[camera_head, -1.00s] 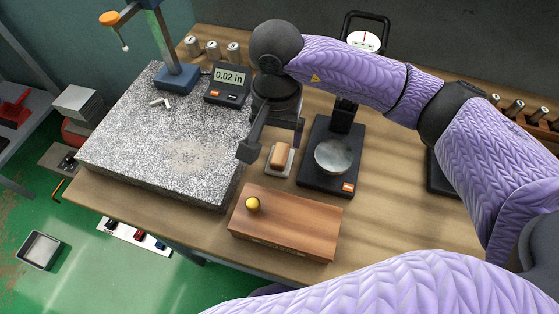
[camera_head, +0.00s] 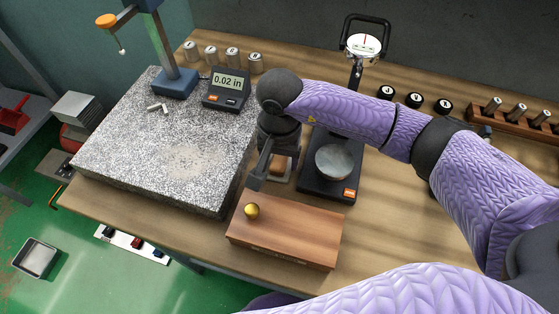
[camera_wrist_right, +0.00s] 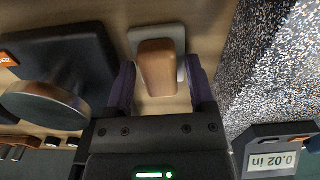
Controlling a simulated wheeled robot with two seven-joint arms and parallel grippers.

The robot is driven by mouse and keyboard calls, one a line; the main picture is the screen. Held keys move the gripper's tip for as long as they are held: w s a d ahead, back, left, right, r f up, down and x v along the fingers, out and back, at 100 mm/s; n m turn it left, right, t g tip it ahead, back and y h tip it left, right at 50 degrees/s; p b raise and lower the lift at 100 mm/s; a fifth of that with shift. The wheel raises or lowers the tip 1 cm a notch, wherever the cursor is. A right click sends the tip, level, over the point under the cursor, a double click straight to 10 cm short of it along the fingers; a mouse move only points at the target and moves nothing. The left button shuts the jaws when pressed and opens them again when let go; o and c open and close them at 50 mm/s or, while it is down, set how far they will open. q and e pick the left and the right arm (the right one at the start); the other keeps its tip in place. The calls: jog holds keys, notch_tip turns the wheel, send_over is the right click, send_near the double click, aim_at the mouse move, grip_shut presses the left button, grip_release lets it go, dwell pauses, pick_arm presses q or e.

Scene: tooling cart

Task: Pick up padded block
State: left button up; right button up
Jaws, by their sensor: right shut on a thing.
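The padded block (camera_wrist_right: 157,68) is a tan-brown block with rounded edges on a light grey plate (camera_wrist_right: 158,32), seen in the right wrist view. My right gripper (camera_wrist_right: 160,88) has one dark finger on each side of the block and is shut on it. In the head view, my right gripper (camera_head: 275,174) is low over the wooden table between the granite plate and the scale, and its fingers hide most of the block. I cannot tell whether the block is clear of the plate. My left gripper is not in view.
The speckled granite plate (camera_head: 165,150) is close on the left. A black scale (camera_head: 330,185) with a round metal pan (camera_head: 334,161) is close on the right. A wooden box (camera_head: 290,235) with a yellow knob (camera_head: 252,210) is in front. A digital display (camera_head: 227,88) stands behind.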

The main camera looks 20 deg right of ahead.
aim_at(280, 159)
notch_tip(280, 159, up, 10)
jog(key=shift+p, duration=0.95)
